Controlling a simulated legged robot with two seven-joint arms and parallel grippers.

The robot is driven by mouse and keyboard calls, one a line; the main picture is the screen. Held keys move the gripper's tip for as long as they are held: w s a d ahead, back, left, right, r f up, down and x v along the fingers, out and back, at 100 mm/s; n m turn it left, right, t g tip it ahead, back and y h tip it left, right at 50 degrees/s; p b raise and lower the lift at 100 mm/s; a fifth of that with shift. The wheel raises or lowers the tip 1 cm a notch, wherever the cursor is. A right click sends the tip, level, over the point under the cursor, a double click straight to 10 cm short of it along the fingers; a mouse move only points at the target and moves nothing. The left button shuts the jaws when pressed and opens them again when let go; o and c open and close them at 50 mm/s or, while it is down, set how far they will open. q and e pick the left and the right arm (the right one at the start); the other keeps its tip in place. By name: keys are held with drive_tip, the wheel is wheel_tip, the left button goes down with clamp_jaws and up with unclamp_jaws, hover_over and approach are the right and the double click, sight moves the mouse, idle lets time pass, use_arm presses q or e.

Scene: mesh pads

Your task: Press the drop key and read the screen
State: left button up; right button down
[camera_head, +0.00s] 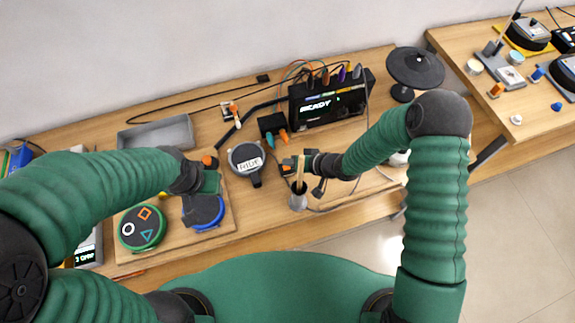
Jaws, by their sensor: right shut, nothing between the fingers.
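A black module (340,92) stands at the back of the table, and its lit screen (318,106) reads READY. I cannot make out which key is the drop key. A small device (88,248) at the left front edge has a dark screen with text too small to read surely. My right gripper (296,163) is shut and empty, in front of the module, by a wooden stick (301,172) in a grey cup (298,201). My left gripper (207,184) is over the blue-rimmed pad (206,216); its fingers are not clear.
A green round pad (142,228) with coloured shapes lies left of the blue-rimmed pad. A grey pad marked RIDE (246,157) is mid-table. A black cymbal pad (415,66) stands right of the module. A grey tray (158,134) and cables lie behind. Another table (464,42) is at right.

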sight(289, 169)
drive_tip(key=shift+a+f, duration=0.2)
drive_tip(key=shift+f, duration=0.15)
use_arm(q)
drive_tip(key=shift+a+f, duration=0.3)
drive_tip(key=shift+a, duration=0.15)
use_arm(e)
drive_tip(key=shift+a, duration=0.35)
use_arm(q)
drive_tip(key=shift+d+b, duration=0.3)
use_arm(e)
drive_tip(key=shift+d+f, duration=0.2)
drive_tip(key=shift+d, duration=0.1)
use_arm(q)
drive_tip(key=shift+a+f, duration=0.15)
drive_tip(key=shift+f, duration=0.05)
use_arm(e)
drive_tip(key=shift+a+f, duration=0.15)
drive_tip(key=shift+f, duration=0.05)
use_arm(q)
drive_tip(key=shift+r, duration=0.1)
use_arm(e)
drive_tip(key=shift+r, duration=0.1)
use_arm(q)
drive_tip(key=shift+p+v, duration=0.8)
drive_tip(key=shift+v, duration=0.05)
use_arm(e)
drive_tip(key=shift+s+d+r, duration=0.1)
drive_tip(key=shift+d+r, duration=0.15)
drive_tip(key=shift+r, duration=0.5)
